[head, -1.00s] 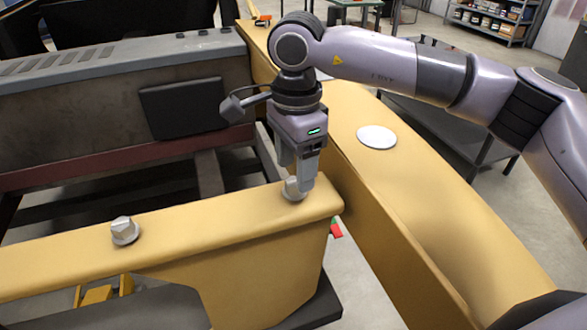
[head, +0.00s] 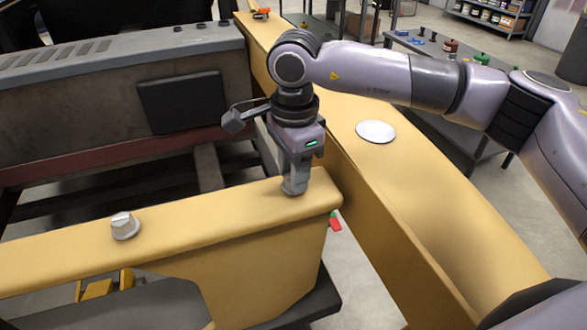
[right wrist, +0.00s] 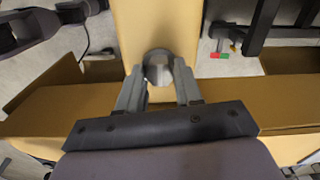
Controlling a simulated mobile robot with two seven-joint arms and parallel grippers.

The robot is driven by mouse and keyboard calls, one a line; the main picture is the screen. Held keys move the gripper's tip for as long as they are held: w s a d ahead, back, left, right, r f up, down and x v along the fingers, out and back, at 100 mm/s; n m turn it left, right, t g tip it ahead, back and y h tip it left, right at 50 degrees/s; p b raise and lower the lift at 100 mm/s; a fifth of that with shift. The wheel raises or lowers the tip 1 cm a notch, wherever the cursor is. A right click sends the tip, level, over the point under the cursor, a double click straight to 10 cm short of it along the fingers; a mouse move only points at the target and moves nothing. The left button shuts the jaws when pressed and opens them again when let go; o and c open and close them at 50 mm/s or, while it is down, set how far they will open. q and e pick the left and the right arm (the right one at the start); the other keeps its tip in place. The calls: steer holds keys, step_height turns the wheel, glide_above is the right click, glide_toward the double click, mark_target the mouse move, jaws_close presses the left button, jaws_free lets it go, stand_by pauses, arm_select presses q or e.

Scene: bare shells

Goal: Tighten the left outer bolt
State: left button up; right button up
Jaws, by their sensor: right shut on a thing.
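Two grey hex-headed bolts stand on a yellow beam (head: 200,220). One bolt (head: 124,226) is at the left, with nothing touching it. My right gripper (head: 295,184) points down at the beam's right end, shut on the other bolt, whose head is mostly hidden by the fingers in the head view. In the right wrist view the round grey bolt top (right wrist: 158,68) shows between the two fingertips (right wrist: 159,76). My left gripper is not in view.
A long yellow rail (head: 400,190) with a white disc (head: 376,131) runs along the right of the beam. A grey housing with a dark panel (head: 183,101) stands behind. A dark workbench (head: 450,120) is at the back right.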

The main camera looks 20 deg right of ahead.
steer(key=m+b, duration=0.2)
steer(key=m, duration=0.1)
steer(key=shift+f, duration=0.15)
steer(key=m+b, duration=0.2)
steer(key=m, duration=0.2)
steer(key=shift+w+m+b, duration=0.1)
steer(key=shift+m+b, duration=0.2)
steer(key=shift+b, duration=0.1)
steer(key=m, duration=0.1)
steer(key=m+b, duration=0.1)
steer(key=m, duration=0.1)
steer(key=m+b, duration=0.1)
steer(key=m, duration=0.1)
steer(key=shift+r, duration=0.25)
steer(key=m+b, duration=0.1)
steer(key=m, duration=0.4)
steer(key=m+b, duration=0.1)
steer(key=m, duration=0.3)
steer(key=shift+w+r, duration=0.1)
steer(key=m+b, duration=0.1)
steer(key=m, duration=0.5)
steer(key=shift+b, duration=0.3)
steer(key=m+b, duration=0.1)
steer(key=m, duration=0.4)
steer(key=shift+m+b, duration=0.35)
steer(key=shift+m, duration=1.35)
